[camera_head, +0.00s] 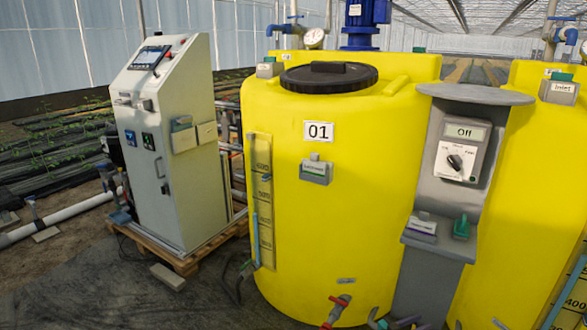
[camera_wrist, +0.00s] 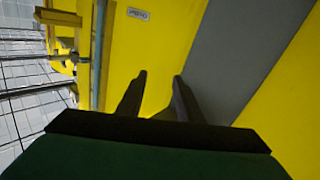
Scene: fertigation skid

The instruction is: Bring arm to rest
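My gripper (camera_wrist: 160,92) shows only in the wrist view. Its two dark fingers stand apart with a gap between them, and I see nothing held. Beyond the fingers are a yellow tank surface (camera_wrist: 165,50) and a grey panel (camera_wrist: 235,50). How far the fingertips are from these surfaces I cannot tell. My arm and gripper do not show in the head view.
In the head view a yellow tank (camera_head: 340,200) marked 01 has a black lid (camera_head: 328,78). Right of it stands a grey post with a control box (camera_head: 462,150) reading Off. A white cabinet (camera_head: 165,150) stands on a pallet at left. Dark ground (camera_head: 120,290) is mostly clear.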

